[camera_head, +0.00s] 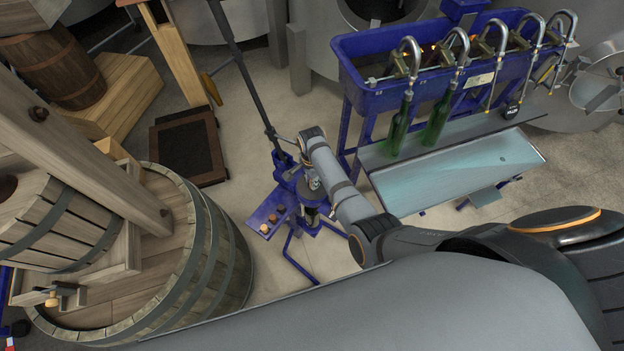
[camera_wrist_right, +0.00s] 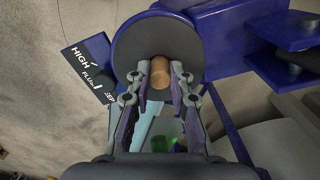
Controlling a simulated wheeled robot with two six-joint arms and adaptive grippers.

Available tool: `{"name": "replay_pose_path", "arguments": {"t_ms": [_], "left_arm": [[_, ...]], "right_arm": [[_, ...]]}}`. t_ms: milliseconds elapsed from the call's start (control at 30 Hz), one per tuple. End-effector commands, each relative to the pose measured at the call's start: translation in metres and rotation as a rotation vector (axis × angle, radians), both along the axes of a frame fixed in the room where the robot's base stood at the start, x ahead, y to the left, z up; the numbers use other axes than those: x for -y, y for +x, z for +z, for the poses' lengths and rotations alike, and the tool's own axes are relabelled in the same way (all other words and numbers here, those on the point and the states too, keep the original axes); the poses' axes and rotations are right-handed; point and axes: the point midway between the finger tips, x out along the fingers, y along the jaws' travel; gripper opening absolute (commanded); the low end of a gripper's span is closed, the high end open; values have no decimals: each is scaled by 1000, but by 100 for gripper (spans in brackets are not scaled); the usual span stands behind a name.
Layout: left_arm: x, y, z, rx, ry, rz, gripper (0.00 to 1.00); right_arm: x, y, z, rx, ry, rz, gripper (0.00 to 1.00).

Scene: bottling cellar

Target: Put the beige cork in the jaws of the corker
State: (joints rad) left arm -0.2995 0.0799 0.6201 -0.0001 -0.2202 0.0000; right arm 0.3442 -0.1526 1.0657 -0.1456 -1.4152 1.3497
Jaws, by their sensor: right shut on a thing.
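The blue corker (camera_head: 286,184) stands on the floor in the middle of the head view, with a long dark lever rising to the upper left. My right gripper (camera_head: 314,184) is at the corker, partly hidden by my arm. In the right wrist view, the fingertips of my right gripper (camera_wrist_right: 160,78) are shut on the beige cork (camera_wrist_right: 160,71). The cork shows against a round dark grey part of the corker (camera_wrist_right: 135,48). I cannot tell whether it touches that part, and the jaws are not clear. My left gripper is out of view.
Several corks (camera_head: 273,217) sit on the corker's small blue shelf (camera_head: 265,228). A blue bottle filler (camera_head: 365,85) with two green bottles (camera_head: 437,122) stands to the right. A large wooden barrel (camera_head: 215,250) stands to the left. A label reading HIGH (camera_wrist_right: 82,65) shows in the wrist view.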

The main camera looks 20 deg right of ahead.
Motion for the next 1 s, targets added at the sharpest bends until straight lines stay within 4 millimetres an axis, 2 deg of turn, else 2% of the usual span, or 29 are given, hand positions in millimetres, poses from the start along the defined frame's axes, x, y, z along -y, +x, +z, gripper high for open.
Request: {"name": "replay_pose_path", "arguments": {"t_ms": [200, 233, 400, 767, 1000], "left_arm": [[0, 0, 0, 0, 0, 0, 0], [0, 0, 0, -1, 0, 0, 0], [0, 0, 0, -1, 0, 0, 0], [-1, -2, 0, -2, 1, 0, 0], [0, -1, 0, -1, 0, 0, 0]], "right_arm": [[0, 0, 0, 0, 0, 0, 12], [0, 0, 0, 0, 0, 0, 23], [0, 0, 0, 0, 0, 0, 46], [0, 1, 5, 2, 1, 0, 47], [-1, 1, 49, 5, 1, -1, 47]]}}
